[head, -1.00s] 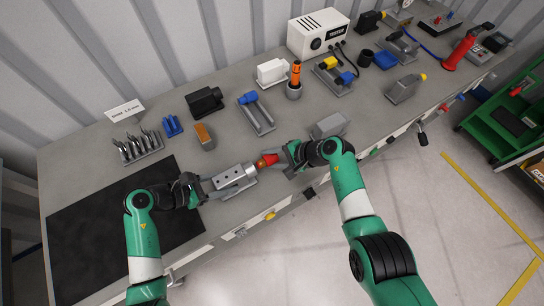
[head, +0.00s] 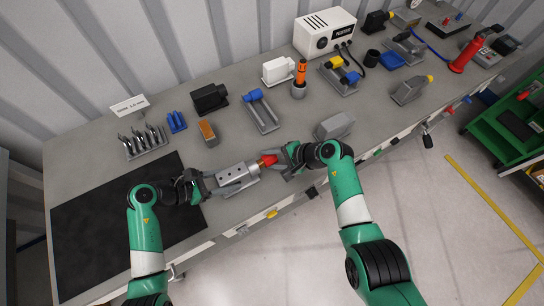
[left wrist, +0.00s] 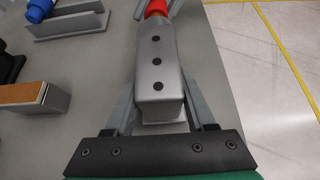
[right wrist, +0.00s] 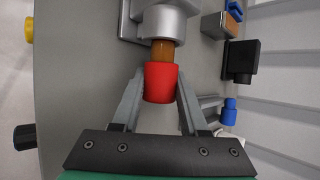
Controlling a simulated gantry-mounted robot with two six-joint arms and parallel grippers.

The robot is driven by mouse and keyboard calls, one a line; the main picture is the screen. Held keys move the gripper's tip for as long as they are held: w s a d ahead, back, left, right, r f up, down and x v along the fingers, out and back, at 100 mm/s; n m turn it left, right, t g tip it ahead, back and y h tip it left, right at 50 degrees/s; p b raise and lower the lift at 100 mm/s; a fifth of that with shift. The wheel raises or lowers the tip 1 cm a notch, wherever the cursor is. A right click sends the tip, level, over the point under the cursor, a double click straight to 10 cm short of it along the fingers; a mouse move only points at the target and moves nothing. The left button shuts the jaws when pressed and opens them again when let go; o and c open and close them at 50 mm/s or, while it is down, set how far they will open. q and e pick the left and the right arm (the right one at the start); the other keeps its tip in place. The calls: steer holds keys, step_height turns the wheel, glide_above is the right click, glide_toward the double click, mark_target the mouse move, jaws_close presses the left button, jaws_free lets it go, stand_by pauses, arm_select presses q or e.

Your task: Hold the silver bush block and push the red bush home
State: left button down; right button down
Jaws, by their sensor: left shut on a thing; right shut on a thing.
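The silver bush block (head: 236,175) lies on the grey bench near its front edge, with dark holes along its top; it also shows in the left wrist view (left wrist: 158,65). My left gripper (head: 212,184) is shut on the block's near end, one finger on each side. The red bush (head: 268,160) sits at the block's right end. In the right wrist view the red bush (right wrist: 160,82) is between the fingers of my right gripper (right wrist: 161,100), which is shut on it. A short brown-orange length (right wrist: 163,50) shows between the red bush and the block's round silver mouth.
A black mat (head: 110,225) covers the bench's left end. A grey block (head: 334,127) stands close behind my right gripper. An orange-topped block (head: 208,133), a blue-and-grey fixture (head: 262,110) and a black block (head: 209,97) stand farther back.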

steer(key=shift+s+a, duration=0.3)
steer(key=shift+a, duration=0.3)
stand_by(0.6)
steer(key=shift+s+a, duration=0.15)
steer(key=shift+a, duration=0.1)
steer(key=shift+d, duration=0.15)
steer(key=shift+w+d, duration=0.5)
steer(key=shift+d, duration=0.35)
steer(key=shift+w+d, duration=0.45)
steer(key=shift+d, duration=0.35)
steer(key=shift+a, duration=0.15)
steer(key=shift+s+a, duration=0.1)
steer(key=shift+s, duration=0.05)
steer(key=shift+s+a, duration=0.2)
steer(key=shift+a, duration=0.2)
